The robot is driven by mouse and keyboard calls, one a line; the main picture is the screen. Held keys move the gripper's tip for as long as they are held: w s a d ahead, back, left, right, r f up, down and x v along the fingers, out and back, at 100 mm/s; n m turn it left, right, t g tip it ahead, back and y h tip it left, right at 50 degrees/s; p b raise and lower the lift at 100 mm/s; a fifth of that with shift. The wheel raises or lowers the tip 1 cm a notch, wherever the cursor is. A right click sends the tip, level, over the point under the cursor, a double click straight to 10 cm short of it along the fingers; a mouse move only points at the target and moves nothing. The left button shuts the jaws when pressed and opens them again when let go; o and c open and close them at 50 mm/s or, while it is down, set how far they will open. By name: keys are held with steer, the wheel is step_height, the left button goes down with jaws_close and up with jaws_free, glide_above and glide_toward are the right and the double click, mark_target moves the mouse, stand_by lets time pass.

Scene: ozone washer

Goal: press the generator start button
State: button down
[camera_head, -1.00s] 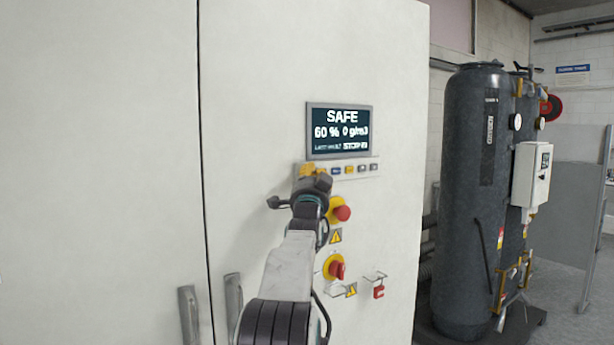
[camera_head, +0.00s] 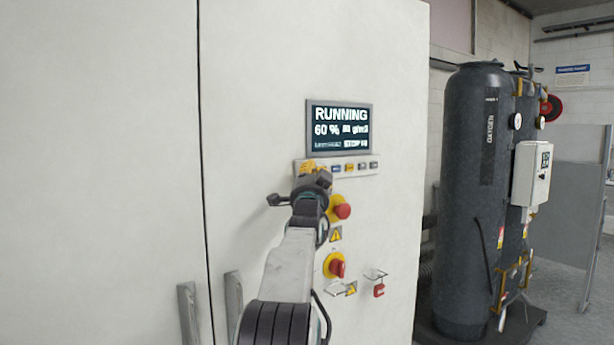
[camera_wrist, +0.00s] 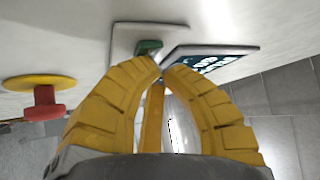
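The green button (camera_wrist: 148,46) shows on its panel in the wrist view, right at my fingertips. My gripper (camera_wrist: 162,66) has its yellow fingers drawn together at the tips, with nothing seen held between them. The tips seem to touch the button or its edge; the exact contact is hard to tell. In the head view my gripper (camera_head: 313,168) is at the left end of the button strip (camera_head: 374,167) and hides the button there. The display (camera_head: 341,128) above reads RUNNING and 60 %.
A red emergency stop (camera_head: 342,211) on a yellow plate sits just below my gripper. A red rotary switch (camera_head: 336,268) and a red padlock (camera_head: 379,290) are lower on the cabinet (camera_head: 390,60). A dark oxygen tank (camera_head: 470,200) stands at the right.

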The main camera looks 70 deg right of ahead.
steer(key=shift+s+a+b, duration=0.35)
steer(key=shift+s+b, duration=0.05)
steer(key=shift+b, duration=0.1)
steer(key=shift+f, duration=0.1)
stand_by(1.0)
